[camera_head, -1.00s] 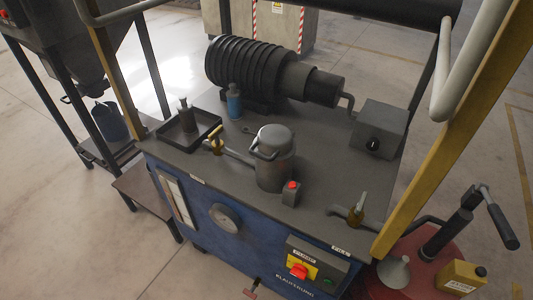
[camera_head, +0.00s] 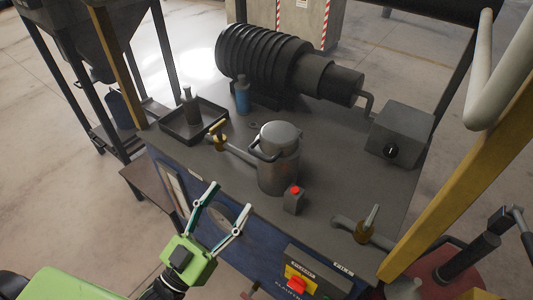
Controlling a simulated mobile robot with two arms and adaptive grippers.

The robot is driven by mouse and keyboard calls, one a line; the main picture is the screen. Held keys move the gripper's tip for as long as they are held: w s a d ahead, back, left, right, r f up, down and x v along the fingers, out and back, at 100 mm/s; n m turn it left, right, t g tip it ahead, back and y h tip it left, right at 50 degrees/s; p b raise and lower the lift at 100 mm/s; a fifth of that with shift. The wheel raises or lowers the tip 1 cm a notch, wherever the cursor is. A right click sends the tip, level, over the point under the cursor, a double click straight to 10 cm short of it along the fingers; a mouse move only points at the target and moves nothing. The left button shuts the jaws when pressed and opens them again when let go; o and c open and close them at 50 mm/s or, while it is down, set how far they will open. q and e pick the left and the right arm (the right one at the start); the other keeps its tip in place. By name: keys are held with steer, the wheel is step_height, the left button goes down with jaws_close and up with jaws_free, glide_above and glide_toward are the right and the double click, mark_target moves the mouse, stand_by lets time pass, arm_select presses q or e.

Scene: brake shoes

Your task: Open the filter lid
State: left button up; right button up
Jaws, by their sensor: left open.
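The filter is a grey metal canister on the machine's top, with a domed lid (camera_head: 281,135) on it and a handle or clamp loop at its left side. The lid sits on the canister body (camera_head: 278,175) and looks closed. My left gripper (camera_head: 230,208) is in front of the machine, to the lower left of the canister. Its two fingers are spread wide with nothing between them, apart from the canister. My right gripper is not in view.
A small box with a red button (camera_head: 294,200) stands right of the canister. A brass-handled valve (camera_head: 219,138) and pipe lie to its left, another valve (camera_head: 364,228) to its right. A black tray (camera_head: 178,138) with a bottle and a blue bottle (camera_head: 242,95) stand behind.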

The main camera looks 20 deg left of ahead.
mark_target(260, 154)
arm_select(q)
steer(key=shift+p+x, duration=1.8)
steer(key=shift+x, duration=4.7)
steer(key=shift+f, duration=0.1)
